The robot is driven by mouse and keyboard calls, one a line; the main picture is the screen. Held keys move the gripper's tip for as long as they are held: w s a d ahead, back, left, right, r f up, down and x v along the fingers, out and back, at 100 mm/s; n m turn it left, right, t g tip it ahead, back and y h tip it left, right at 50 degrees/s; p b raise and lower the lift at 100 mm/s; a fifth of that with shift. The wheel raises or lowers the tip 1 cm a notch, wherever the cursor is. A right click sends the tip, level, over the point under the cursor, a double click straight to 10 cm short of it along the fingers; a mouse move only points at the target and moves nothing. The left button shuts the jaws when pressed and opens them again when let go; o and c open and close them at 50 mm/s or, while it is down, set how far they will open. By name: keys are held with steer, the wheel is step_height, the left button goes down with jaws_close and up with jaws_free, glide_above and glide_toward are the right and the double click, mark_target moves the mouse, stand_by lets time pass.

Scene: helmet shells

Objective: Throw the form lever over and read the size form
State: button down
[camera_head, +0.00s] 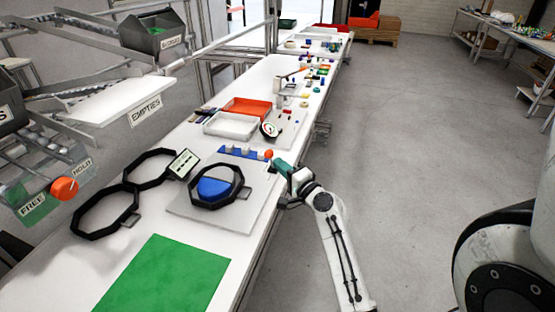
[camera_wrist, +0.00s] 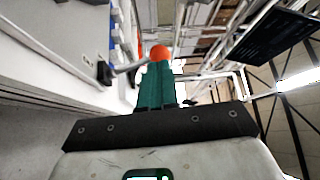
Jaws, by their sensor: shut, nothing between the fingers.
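The form lever's orange ball knob (camera_head: 268,154) stands by the blue strip at the right edge of the bench. In the wrist view the orange knob (camera_wrist: 160,51) sits right at the tips of my teal fingers, with a thin grey rod (camera_wrist: 130,68) running left from it. I cannot tell whether they touch. My gripper (camera_head: 276,161) is shut and empty, and its fingers also show in the wrist view (camera_wrist: 158,68). The blue size form (camera_head: 214,187) lies inside a black octagonal ring on a grey plate (camera_head: 225,215). Its size reading is not legible.
Two more black octagonal rings (camera_head: 105,212) lie to the left, with a small display card (camera_head: 184,164) beside them. A green mat (camera_head: 165,275) lies in front. White and orange trays (camera_head: 231,126) and a round dial (camera_head: 270,129) stand farther back. The floor to the right is clear.

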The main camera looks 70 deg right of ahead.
steer(key=shift+x, duration=1.05)
steer(key=shift+r+p, duration=0.15)
steer(key=shift+p, duration=0.2)
